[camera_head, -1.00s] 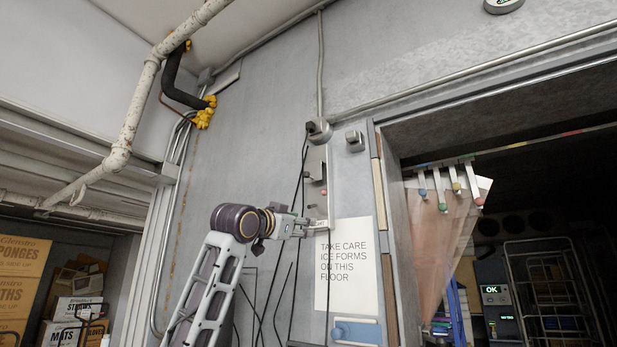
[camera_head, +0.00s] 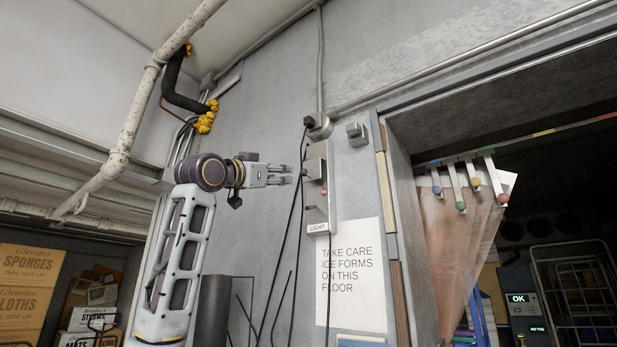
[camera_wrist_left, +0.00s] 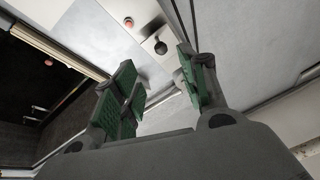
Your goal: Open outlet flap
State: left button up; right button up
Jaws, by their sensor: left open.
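A narrow grey switch panel (camera_head: 318,218) is mounted on the wall left of the doorway, with a "LIGHT" label at its bottom. Its upper part carries a grey protruding cover (camera_head: 313,168), which looks like the outlet flap; I cannot tell clearly whether it is shut. A small red button and a projecting lever (camera_head: 312,208) sit below it. My left gripper (camera_head: 286,174) is open and empty, just left of the panel at about the cover's height, apparently apart from it. In the left wrist view the open green-padded fingers (camera_wrist_left: 155,66) frame a dark knob (camera_wrist_left: 160,46) on a pale panel. My right gripper is not in view.
Dark cables (camera_head: 297,215) hang beside the panel. A paper ice warning sign (camera_head: 349,268) is below it, and a small grey fixture (camera_head: 357,134) is to its right. The doorway with strip curtains (camera_head: 450,240) opens at right. Pipes (camera_head: 118,155) and boxes (camera_head: 30,265) are at left.

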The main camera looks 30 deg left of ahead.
aim_at(302, 172)
pick_arm(q)
jog(key=p+x, duration=0.4)
jog(key=x, duration=0.5)
jog(key=shift+w+r, duration=0.15)
jog(key=shift+r, duration=0.15)
jog(key=shift+p+x, duration=0.95)
jog(key=shift+x, duration=0.9)
jog(key=shift+w, duration=0.2)
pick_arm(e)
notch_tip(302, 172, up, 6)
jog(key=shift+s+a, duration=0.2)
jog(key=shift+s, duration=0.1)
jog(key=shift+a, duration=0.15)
pick_arm(q)
grip_shut()
